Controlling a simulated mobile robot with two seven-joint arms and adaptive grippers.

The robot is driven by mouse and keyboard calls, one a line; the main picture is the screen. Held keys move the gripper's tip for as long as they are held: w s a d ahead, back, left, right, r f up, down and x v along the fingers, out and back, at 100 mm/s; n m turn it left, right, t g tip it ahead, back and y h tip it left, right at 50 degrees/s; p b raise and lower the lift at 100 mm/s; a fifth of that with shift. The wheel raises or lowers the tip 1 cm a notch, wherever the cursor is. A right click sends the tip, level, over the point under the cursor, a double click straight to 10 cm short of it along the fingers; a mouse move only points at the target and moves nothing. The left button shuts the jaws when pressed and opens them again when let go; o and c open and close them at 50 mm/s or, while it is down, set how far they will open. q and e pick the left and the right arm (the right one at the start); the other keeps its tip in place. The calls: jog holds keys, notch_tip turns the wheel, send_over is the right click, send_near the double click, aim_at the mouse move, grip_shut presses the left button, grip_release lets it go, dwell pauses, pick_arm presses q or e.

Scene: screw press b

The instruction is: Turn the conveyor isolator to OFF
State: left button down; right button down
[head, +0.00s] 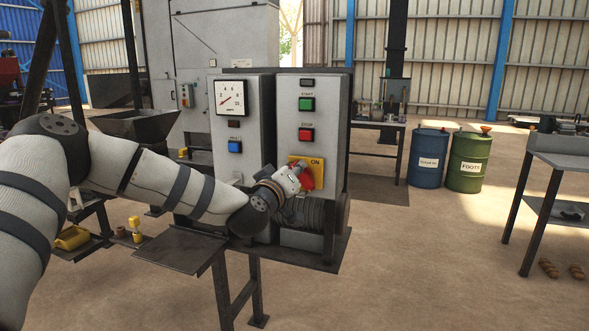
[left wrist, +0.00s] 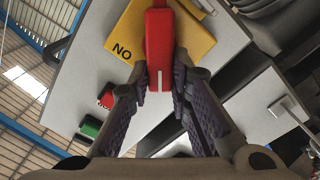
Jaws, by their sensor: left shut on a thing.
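The conveyor isolator is a red handle (head: 307,180) on a yellow plate (head: 296,160) low on the right grey control box. The word ON shows on the plate's upper right; OFF cannot be read. My left gripper (head: 301,176) is at the handle and covers part of it. In the left wrist view the red handle (left wrist: 160,42) stands between the fingers of my left gripper (left wrist: 159,82), which are shut on it. Its end bears a white line. The yellow plate (left wrist: 118,47) lies behind, its edges slanted relative to the handle. My right gripper is out of view.
Above the plate are a red STOP button (head: 306,134) and a green START button (head: 306,104). A blue button (head: 235,147) and a dial (head: 232,96) are on the left box. A dark flat shelf (head: 181,246) lies below my left forearm. Drums stand clear at right.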

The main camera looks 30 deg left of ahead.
pick_arm(q)
jog(key=shift+a+f+n, duration=0.1)
jog(key=shift+f+n, duration=0.2)
jog(key=shift+n, duration=1.35)
jog(key=shift+a+f+n, duration=0.15)
jog(key=shift+f+n, duration=0.15)
jog(key=shift+n, duration=1.3)
jog(key=shift+a+f+n, duration=0.1)
jog(key=shift+f+n, duration=0.2)
jog(key=shift+n, duration=1.35)
jog(key=c, duration=1.5)
grip_release()
jog(key=shift+s, duration=0.1)
jog(key=v, duration=1.2)
